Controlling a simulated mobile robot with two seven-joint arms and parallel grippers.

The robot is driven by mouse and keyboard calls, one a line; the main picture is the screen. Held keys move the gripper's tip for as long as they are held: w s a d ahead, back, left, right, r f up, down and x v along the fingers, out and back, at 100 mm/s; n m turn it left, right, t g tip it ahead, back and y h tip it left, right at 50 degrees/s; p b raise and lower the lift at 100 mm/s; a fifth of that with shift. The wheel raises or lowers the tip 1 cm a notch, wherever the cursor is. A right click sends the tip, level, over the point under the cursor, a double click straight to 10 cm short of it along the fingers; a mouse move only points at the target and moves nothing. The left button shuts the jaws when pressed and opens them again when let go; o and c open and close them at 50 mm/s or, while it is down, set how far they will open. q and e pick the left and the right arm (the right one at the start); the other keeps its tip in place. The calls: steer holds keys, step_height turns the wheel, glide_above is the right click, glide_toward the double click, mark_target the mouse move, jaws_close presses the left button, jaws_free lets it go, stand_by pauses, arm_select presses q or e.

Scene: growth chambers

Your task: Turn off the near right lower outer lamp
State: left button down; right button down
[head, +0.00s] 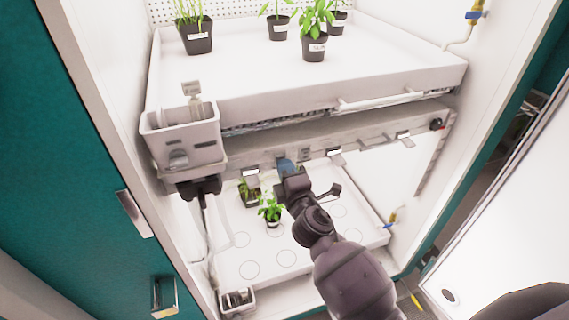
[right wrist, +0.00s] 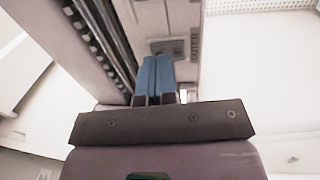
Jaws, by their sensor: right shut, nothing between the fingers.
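A pale lamp bar (head: 240,155) runs across the growth chamber under the upper shelf. Small switches and labels sit along its front. One grey switch plate (head: 305,154) is just right of my right gripper's blue fingertips (head: 284,165). My left gripper is not in view.
The upper tray (head: 300,85) holds several potted plants. The lower tray (head: 240,255) has two small pots. A white box (head: 182,140) hangs at the left post. Open doors flank the chamber.

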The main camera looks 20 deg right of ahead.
steer(key=shift+w, duration=0.45)
steer(key=shift+r, duration=0.1)
